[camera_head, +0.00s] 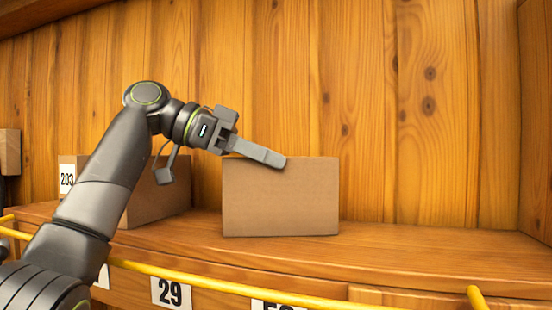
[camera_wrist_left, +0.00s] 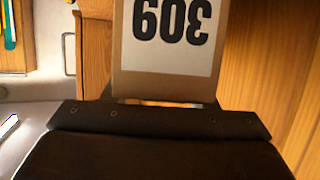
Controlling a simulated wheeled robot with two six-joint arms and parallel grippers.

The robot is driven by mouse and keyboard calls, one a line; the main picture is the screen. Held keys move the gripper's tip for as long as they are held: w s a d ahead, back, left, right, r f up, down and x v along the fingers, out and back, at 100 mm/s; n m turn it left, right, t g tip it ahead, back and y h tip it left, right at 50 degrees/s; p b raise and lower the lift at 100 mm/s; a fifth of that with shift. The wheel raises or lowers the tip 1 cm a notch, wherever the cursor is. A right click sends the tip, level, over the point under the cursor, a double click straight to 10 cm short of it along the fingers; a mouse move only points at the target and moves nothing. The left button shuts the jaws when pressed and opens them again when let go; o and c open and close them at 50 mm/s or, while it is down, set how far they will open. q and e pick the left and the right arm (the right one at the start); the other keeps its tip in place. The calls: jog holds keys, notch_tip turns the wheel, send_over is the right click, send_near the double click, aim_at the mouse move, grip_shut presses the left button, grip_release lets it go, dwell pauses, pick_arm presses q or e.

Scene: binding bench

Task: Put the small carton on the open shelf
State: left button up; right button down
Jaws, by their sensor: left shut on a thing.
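The small carton (camera_head: 280,200), plain brown on the face toward the head camera, is upright at the wooden shelf (camera_head: 420,255). Its lower edge appears at the shelf surface; I cannot tell whether it bears fully on it. My left gripper (camera_head: 262,152) reaches in from the left and is shut on the carton, with a grey finger along its upper left edge. In the left wrist view the carton (camera_wrist_left: 122,60) shows a white label with large upside-down digits that seem to read 309. The fingers are mostly hidden there. My right gripper is not in view.
Another carton (camera_head: 160,200) labelled 203 stands left of the held one, partly behind my arm. Part of a brown box (camera_head: 10,152) shows at the far left. A yellow rail (camera_head: 220,285) runs along the shelf front. The shelf to the right is clear.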

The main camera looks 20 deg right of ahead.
pick_arm(q)
jog(key=s, duration=0.1)
jog(key=s+d, duration=0.1)
jog(key=shift+s+d+r, duration=0.1)
jog(key=shift+s+r, duration=0.1)
jog(key=shift+s, duration=0.15)
jog(key=o, duration=1.1)
jog(key=shift+w+a+f, duration=0.25)
jog(key=shift+w, duration=0.25)
jog(key=shift+o, duration=1.2)
jog(key=shift+w+a+f, duration=0.1)
jog(key=shift+w+a, duration=0.05)
jog(key=shift+w, duration=0.15)
jog(key=shift+o, duration=0.3)
jog(key=shift+w, duration=0.1)
jog(key=shift+s+r, duration=0.25)
jog(key=shift+s, duration=0.2)
jog(key=shift+r, duration=0.1)
jog(key=v, duration=0.2)
jog(key=b+v, duration=0.1)
jog(key=v, duration=0.1)
jog(key=shift+w+a, duration=0.3)
jog(key=shift+a, duration=0.05)
jog(key=v, duration=0.7)
jog(key=shift+r+p, duration=0.2)
jog(key=shift+p, duration=0.1)
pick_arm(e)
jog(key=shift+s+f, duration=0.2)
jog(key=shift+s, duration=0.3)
